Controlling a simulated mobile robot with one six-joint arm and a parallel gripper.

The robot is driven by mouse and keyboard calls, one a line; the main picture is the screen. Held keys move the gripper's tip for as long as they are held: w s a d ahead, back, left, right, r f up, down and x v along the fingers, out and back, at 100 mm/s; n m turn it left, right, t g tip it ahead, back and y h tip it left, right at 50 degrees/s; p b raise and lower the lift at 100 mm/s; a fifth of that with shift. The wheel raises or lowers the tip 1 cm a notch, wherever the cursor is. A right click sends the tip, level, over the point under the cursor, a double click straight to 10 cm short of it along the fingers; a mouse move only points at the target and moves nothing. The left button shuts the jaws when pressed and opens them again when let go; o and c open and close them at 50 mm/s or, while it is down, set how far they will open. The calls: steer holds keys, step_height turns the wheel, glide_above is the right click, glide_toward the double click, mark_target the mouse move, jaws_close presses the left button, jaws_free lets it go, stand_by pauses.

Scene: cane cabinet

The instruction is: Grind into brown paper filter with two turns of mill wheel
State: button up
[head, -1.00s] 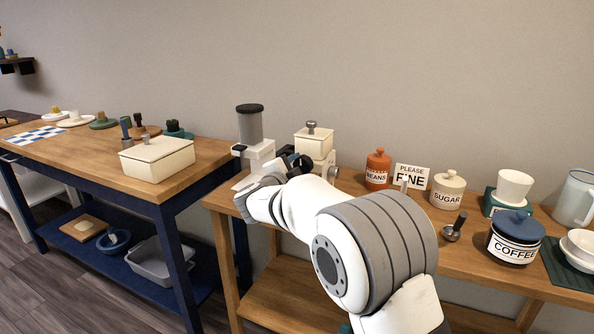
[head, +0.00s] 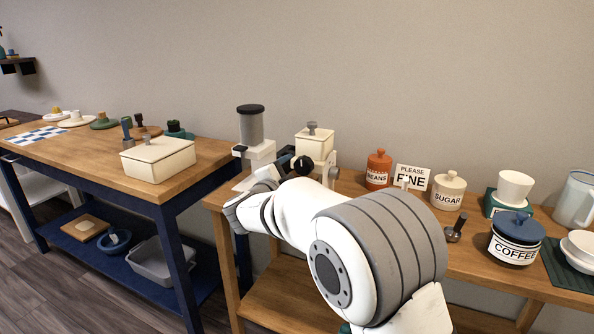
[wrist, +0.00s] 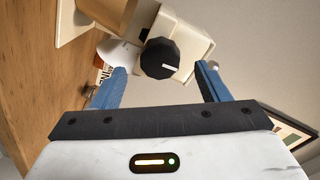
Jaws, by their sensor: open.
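The mill (head: 314,145), a cream box with a grey knob on top, stands at the back of the right table. Its black wheel (head: 303,165) is on the near side. In the wrist view the wheel (wrist: 160,58) is a faceted black knob with a white mark, on the cream body (wrist: 185,32). My gripper (wrist: 162,69) is open, its blue fingers apart on either side of the wheel in that view; I cannot tell whether they touch it. In the head view my arm partly hides the gripper (head: 284,160). I cannot make out a brown paper filter.
A grey-hoppered grinder (head: 250,125) stands left of the mill. Right of it are an orange beans jar (head: 379,162), a sign (head: 411,177), a sugar jar (head: 448,186), a white cup (head: 515,185) and a coffee jar (head: 512,250). A cream lidded box (head: 158,159) is on the left table.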

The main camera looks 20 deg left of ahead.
steer(key=s, duration=0.4)
steer(key=shift+a, duration=0.2)
